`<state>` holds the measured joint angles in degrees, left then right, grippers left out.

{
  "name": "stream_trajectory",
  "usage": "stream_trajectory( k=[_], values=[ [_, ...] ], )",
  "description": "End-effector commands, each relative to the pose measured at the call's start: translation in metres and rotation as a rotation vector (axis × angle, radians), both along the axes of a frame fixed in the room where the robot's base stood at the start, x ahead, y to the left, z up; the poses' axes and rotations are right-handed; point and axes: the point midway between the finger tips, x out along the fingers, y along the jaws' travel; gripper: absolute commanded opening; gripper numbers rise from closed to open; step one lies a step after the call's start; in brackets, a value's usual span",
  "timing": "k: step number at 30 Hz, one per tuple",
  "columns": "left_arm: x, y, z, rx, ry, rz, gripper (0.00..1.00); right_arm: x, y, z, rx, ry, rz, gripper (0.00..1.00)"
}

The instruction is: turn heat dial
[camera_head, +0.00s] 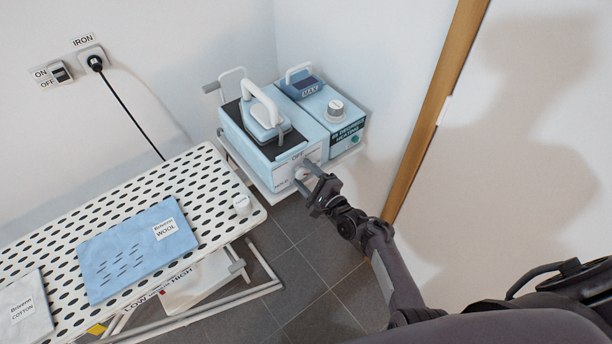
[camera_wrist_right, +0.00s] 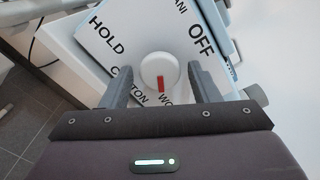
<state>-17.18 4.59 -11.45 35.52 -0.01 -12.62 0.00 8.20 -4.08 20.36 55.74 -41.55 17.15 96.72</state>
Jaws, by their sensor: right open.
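The heat dial (camera_wrist_right: 159,70) is a round white knob with a red mark. It sits on a white panel (camera_wrist_right: 100,38) printed with HOLD, OFF, COTTON and partly hidden words. In the right wrist view the red mark points down, between COTTON and a word starting WO. The panel is on the front of the blue iron station (camera_head: 250,143); there the dial is partly hidden behind my gripper. My right gripper (camera_head: 313,184) is open, with one finger on each side of the dial. Whether the fingers touch it, I cannot tell. My left gripper is not in view.
The perforated ironing board (camera_head: 190,175) holds blue wool cloth (camera_head: 135,250) and pale cotton cloth (camera_head: 25,310). A wall and wooden door frame (camera_head: 435,100) stand at right.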

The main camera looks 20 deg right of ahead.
Motion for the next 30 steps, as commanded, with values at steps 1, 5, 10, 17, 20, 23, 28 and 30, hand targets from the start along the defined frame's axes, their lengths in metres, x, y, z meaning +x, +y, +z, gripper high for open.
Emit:
stream_trajectory(
  k=[1, 5, 10, 17, 20, 23, 28, 30],
  values=[
    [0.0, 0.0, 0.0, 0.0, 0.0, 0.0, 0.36, -0.002, -0.001, 0.0, 0.0, 0.0, 0.0, 0.55],
    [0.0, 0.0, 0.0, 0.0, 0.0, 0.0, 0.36, -0.015, -0.006, -0.001, 0.0, 0.002, -0.003, 0.55],
    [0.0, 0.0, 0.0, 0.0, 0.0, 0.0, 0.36, -0.043, -0.016, -0.002, 0.0, 0.003, -0.002, 0.55],
    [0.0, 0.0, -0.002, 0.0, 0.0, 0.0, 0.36, -0.069, -0.025, -0.001, 0.0, 0.002, 0.0, 0.55],
    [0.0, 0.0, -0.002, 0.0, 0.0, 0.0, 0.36, -0.073, -0.027, -0.001, 0.0, 0.002, 0.0, 0.55],
    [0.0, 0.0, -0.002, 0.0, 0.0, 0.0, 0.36, -0.074, -0.027, 0.0, 0.001, 0.001, 0.0, 0.55],
    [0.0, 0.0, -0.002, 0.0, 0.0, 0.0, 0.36, -0.074, -0.027, 0.0, 0.0, 0.002, 0.0, 0.55],
    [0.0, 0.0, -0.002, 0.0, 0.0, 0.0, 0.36, -0.073, -0.027, 0.0, 0.001, 0.001, -0.001, 0.55]
  ],
)
